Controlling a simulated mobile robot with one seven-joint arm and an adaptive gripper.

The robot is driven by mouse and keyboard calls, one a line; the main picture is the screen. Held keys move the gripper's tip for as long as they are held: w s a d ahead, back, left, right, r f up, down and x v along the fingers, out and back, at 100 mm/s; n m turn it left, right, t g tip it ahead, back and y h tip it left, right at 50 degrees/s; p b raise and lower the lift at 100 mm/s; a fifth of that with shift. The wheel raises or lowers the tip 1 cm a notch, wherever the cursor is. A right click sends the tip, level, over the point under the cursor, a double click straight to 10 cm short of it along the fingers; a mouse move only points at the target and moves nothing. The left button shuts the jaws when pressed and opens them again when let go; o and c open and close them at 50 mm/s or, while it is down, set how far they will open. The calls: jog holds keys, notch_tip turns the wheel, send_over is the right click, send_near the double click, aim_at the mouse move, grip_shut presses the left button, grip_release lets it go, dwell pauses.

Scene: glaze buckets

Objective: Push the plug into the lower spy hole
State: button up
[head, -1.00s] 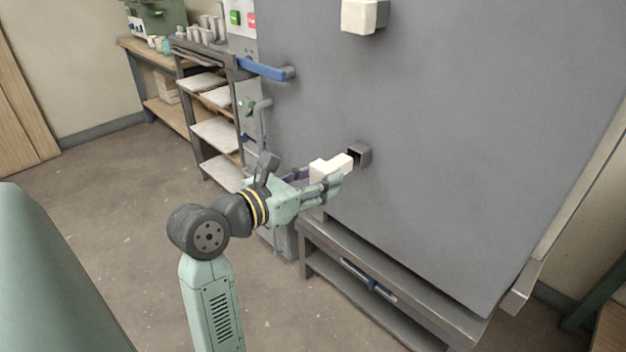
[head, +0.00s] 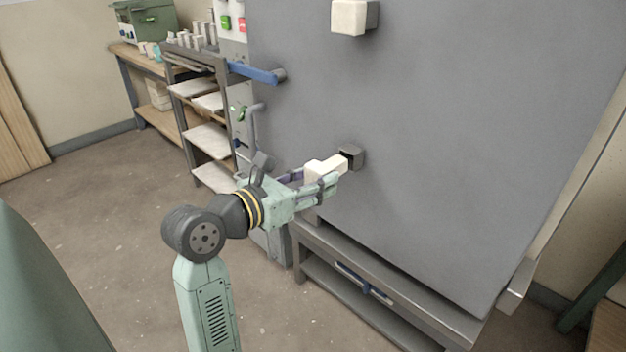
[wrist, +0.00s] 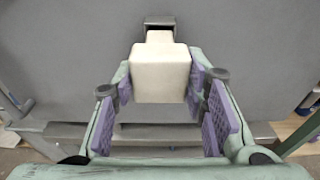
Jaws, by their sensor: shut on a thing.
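My gripper (head: 314,184) is shut on the cream-white plug (head: 324,168) and holds it level in front of the kiln door. The plug's narrower front end is at the mouth of the lower spy hole (head: 353,157), a dark square tube sticking out of the grey door. In the wrist view the plug (wrist: 160,74) sits between the purple finger pads, with its narrow end lined up under the hole's frame (wrist: 160,21). How far its tip reaches inside is hard to tell. Most of the plug is outside.
The grey kiln door (head: 440,130) fills the right side. An upper white plug (head: 350,17) sits in another hole above. A blue handle (head: 256,73) juts from the door's left edge. A metal stand (head: 400,290) is below. A shelf rack (head: 200,130) stands at left.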

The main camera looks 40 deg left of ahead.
aim_at(335, 166)
jog(key=shift+w, duration=0.2)
jog(key=shift+w, duration=0.75)
jog(key=shift+w+d, duration=0.1)
jog(key=shift+w, duration=0.1)
jog(key=shift+w+b, duration=0.3)
jog(key=shift+w, duration=0.5)
jog(key=shift+w+d, duration=0.1)
jog(key=shift+w, duration=0.1)
jog(key=shift+w, duration=0.45)
jog(key=shift+w, duration=0.1)
jog(key=shift+w, duration=0.35)
